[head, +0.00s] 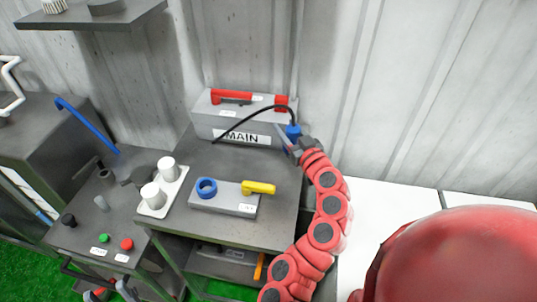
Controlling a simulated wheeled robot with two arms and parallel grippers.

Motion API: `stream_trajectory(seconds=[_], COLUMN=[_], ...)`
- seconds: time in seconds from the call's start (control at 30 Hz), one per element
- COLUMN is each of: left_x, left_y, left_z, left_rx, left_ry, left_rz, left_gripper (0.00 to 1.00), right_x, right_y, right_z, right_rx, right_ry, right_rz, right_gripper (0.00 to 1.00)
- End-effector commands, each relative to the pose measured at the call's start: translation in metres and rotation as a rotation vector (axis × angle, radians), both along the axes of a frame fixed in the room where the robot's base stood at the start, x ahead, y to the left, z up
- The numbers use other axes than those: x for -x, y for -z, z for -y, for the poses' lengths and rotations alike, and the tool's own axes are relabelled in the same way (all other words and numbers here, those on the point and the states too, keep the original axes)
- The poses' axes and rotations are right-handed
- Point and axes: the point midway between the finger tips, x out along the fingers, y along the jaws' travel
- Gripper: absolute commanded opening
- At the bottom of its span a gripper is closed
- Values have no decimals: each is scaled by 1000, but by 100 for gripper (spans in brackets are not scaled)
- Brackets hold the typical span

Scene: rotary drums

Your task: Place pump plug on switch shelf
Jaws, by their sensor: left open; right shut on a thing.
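The blue pump plug (293,131) is at the right end of the grey MAIN box, with a black cable arcing from it to the left across the box front. My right gripper (288,143) is shut on the plug, at the back right corner of the grey cabinet top. Whether the plug touches the surface is hard to tell. My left gripper (110,289) is open, low at the bottom left edge and partly cut off. The grey MAIN switch box (207,124) has red handles on top. Which surface is the switch shelf is not labelled.
On the cabinet top (277,175) stand a grey block (225,202) with a blue ring and yellow handle (258,188), and a white plate with two white knobs (163,189). A wall shelf (95,20) is at upper left. A button panel (85,230) stands left.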

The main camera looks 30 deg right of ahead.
Motion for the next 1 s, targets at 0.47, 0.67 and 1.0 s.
stream_trajectory(seconds=[0.47, 0.67, 1.0], left_x=[0, 0, 0], left_y=[-7, -10, -9], left_z=[0, 0, 0], left_rx=[0, 0, 0], left_ry=[0, 0, 0], left_rz=[-1, -1, -1], left_gripper=[50, 50, 50], right_x=[2, 3, 3], right_y=[58, 89, 94], right_z=[7, 7, 7], right_rx=[1, -3, 2], right_ry=[-3, -3, -1], right_rz=[2, 1, 5], right_gripper=[0, 0, 0])
